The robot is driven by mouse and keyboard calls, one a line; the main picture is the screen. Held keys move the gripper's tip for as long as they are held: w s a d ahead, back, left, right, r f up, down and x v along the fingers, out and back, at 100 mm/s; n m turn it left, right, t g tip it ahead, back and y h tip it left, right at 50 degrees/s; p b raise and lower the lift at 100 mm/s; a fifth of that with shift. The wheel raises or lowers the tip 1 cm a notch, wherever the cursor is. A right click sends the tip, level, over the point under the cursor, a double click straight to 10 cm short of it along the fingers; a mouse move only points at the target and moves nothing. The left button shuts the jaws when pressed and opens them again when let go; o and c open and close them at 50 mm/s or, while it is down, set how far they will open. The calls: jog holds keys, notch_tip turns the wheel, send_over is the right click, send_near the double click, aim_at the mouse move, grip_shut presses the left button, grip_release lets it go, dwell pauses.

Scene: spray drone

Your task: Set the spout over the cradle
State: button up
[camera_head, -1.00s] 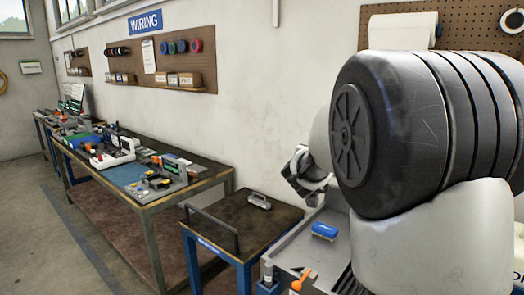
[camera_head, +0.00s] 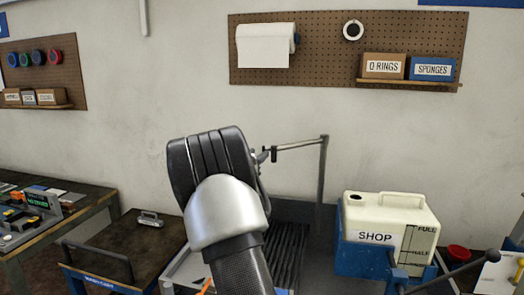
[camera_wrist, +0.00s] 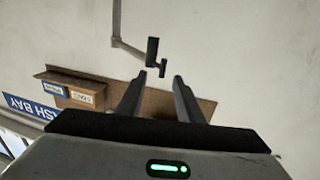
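The spout (camera_head: 298,146) is a grey metal tube reaching left from the top of an upright post behind the sink. A small dark piece hangs at its free left end. In the wrist view the spout (camera_wrist: 129,48) comes in from the top, and its dark end piece lies just beyond my fingertips. My gripper (camera_wrist: 157,88) is open, with nothing visible between its fingers. In the head view my arm hides most of the gripper, close to the spout's free end. I cannot pick out the cradle; part of the sink is hidden behind my arm.
A ribbed dark drain area (camera_head: 287,256) lies in the sink below the spout. A white SHOP jug (camera_head: 390,222) stands in a blue holder to the right. A brown-topped cart (camera_head: 125,245) is at left. A pegboard (camera_head: 330,80) hangs above.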

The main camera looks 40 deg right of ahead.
aim_at(264, 149)
jog(key=shift+x, duration=2.35)
grip_shut()
